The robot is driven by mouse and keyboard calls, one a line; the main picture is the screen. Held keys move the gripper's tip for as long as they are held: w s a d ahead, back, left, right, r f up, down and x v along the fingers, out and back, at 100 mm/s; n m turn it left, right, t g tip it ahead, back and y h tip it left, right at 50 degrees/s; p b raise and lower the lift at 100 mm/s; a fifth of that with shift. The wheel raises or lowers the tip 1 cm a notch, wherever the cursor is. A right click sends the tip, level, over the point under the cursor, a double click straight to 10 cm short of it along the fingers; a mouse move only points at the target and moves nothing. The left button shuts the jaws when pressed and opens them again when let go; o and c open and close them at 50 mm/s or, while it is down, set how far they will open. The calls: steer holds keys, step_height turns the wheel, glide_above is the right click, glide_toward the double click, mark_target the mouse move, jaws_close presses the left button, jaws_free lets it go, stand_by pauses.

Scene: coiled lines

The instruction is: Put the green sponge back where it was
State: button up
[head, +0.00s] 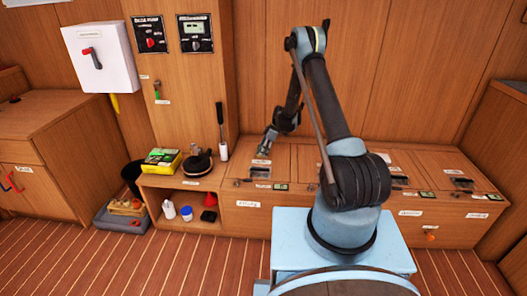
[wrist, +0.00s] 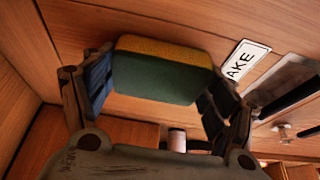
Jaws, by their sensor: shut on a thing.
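The green sponge (wrist: 155,76), dark green with a yellow layer, is held between the two fingers of my gripper (wrist: 155,90) in the wrist view. The fingers press on its left and right ends. In the head view my gripper (head: 265,147) is low over the left part of the long wooden bench, close to its top. The sponge is too small there to make out clearly. Whether it touches the wood cannot be told.
The bench (head: 325,152) has several inset lids and labels. A label ending in "AKE" (wrist: 247,62) lies right of the sponge. To the left, a low shelf holds a yellow-green box (head: 162,161) and a dark round coil (head: 197,163). A white-based brush (head: 222,150) stands beside them. A grey tray (head: 118,222) is on the floor.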

steer(key=o, duration=1.2)
steer(key=s+d+r+m+h, duration=0.15)
steer(key=s+d+r, duration=0.3)
steer(key=r, duration=0.85)
steer(key=s+d+r+m+y, duration=0.1)
steer(key=s+d+r+m, duration=0.4)
steer(key=r, duration=0.9)
steer(key=s+d+r+m+t+h, duration=0.1)
steer(key=s+d+r, duration=0.3)
steer(key=s+r, duration=0.15)
steer(key=s+d+r+m+h, duration=0.1)
steer(key=s+d+r, duration=0.3)
steer(key=s, duration=0.3)
steer(key=s+d+r+m, duration=0.1)
steer(key=s+d+m, duration=0.15)
steer(key=s, duration=0.55)
steer(key=s+d+r+m, duration=0.2)
steer(key=s+d, duration=0.1)
steer(key=s, duration=0.6)
steer(key=s+d+f+m+h, duration=0.1)
steer(key=s+f+m, duration=0.1)
steer(key=s, duration=0.5)
steer(key=s+d+f+m+t+h, duration=0.1)
steer(key=s+d+f+m, duration=0.1)
steer(key=s+f, duration=0.2)
steer(key=s, duration=0.2)
steer(key=shift+s+d+f, duration=0.25)
steer(key=shift+s+f, duration=0.1)
steer(key=shift+f, duration=0.05)
